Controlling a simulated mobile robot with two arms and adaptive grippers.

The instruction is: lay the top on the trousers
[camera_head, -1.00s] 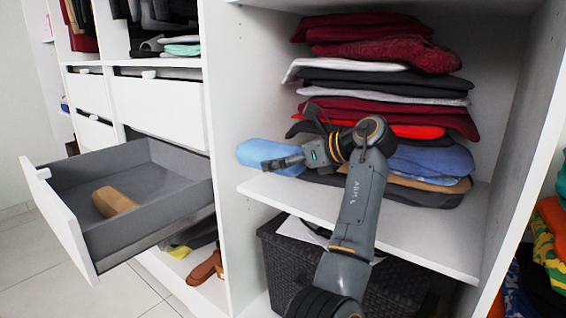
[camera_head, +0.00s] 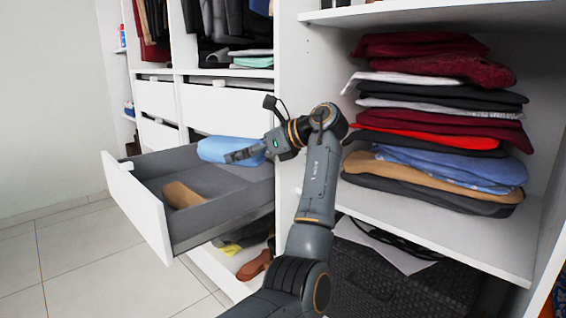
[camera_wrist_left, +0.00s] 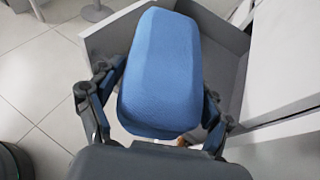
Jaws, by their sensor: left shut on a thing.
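A light blue folded top (camera_head: 215,147) is held in my left gripper (camera_head: 243,154) above the back part of the open drawer (camera_head: 150,215). In the left wrist view the top (camera_wrist_left: 165,70) fills the space between the two fingers, which press on its sides. A tan folded garment (camera_head: 182,195), perhaps the trousers, lies on the drawer floor near its front left, below and apart from the top. In the left wrist view the top hides nearly all of it. My right gripper is not in view.
A stack of folded clothes (camera_head: 430,125) sits on the shelf to the right. A white upright panel (camera_head: 292,90) stands between that shelf and the drawer. A dark basket (camera_head: 400,285) is below. The drawer floor around the tan garment is clear.

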